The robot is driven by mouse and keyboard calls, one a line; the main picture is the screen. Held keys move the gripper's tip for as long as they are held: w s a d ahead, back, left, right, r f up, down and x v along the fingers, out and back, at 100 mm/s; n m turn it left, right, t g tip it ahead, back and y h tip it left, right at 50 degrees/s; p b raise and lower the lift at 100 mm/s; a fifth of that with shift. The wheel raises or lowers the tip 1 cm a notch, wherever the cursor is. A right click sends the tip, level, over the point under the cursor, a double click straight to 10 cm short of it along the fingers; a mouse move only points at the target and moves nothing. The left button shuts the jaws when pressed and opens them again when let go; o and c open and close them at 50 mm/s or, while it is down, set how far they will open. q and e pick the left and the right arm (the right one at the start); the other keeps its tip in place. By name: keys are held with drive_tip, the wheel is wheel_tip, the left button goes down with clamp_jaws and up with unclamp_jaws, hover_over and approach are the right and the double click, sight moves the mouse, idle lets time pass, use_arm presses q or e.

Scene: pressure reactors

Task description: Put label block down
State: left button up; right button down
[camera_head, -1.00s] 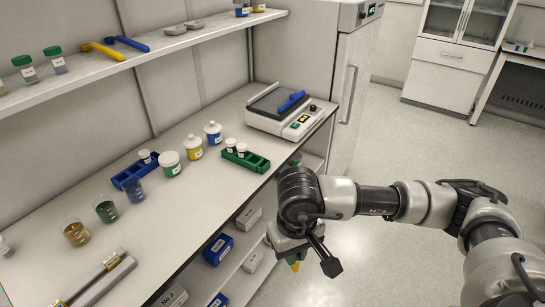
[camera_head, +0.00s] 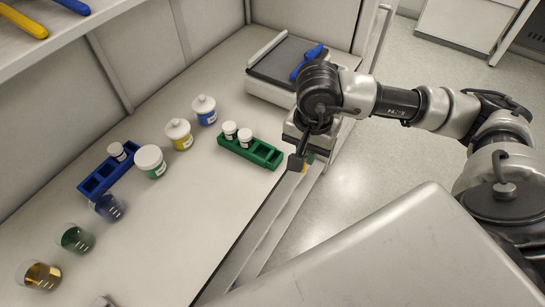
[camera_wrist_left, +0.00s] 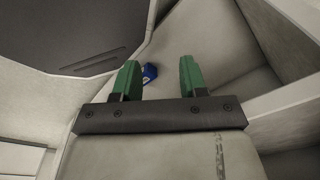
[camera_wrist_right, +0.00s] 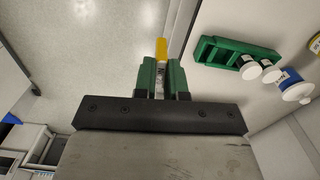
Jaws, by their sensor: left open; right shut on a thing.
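My right gripper (camera_wrist_right: 161,75) is shut on a narrow yellow block (camera_wrist_right: 161,48), which I take to be the label block. The block sticks out past the green fingertips, and its gripped part is mostly hidden. In the head view only a bit of the yellow block (camera_head: 303,168) shows below my right wrist, at the bench's front edge. It appears held over or just outside that edge; I cannot tell its height. My left gripper (camera_wrist_left: 158,75) is open and empty in its wrist view, with a small blue thing (camera_wrist_left: 149,72) beyond its fingers.
A green rack (camera_head: 262,153) with two white-capped vials stands near the bench's front edge. A blue rack (camera_head: 95,183), lidded jars (camera_head: 150,161) and beakers (camera_head: 75,238) stand further left. A balance-like device (camera_head: 270,70) is behind my right wrist. The bench's front middle (camera_head: 195,225) is clear.

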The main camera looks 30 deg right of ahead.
drive_tip(key=shift+w+d+m, duration=0.2)
drive_tip(key=shift+w+m, duration=0.1)
drive_tip(key=shift+m, duration=0.2)
drive_tip(key=w+a+f+p, duration=0.1)
drive_tip(key=w+f+p, duration=0.1)
drive_tip(key=w, duration=0.2)
drive_tip(key=p, duration=0.1)
approach(274, 149)
drive_tip(key=s+f, duration=0.1)
drive_tip(key=s+a+f, duration=0.1)
drive_tip(key=shift+s+f, duration=0.2)
drive_tip(key=shift+s, duration=0.1)
drive_tip(key=shift+w+f, duration=0.15)
drive_tip(key=shift+w, duration=0.05)
wheel_tip(274, 149, down, 4)
drive_tip(key=shift+r+p, duration=0.1)
drive_tip(key=shift+p, duration=0.85)
drive_tip(key=shift+f, duration=0.2)
use_arm(q)
drive_tip(key=r, duration=0.3)
drive_tip(key=s+r, duration=0.1)
drive_tip(key=shift+d+r, duration=0.1)
drive_tip(key=shift+r, duration=0.3)
drive_tip(key=shift+f, duration=0.1)
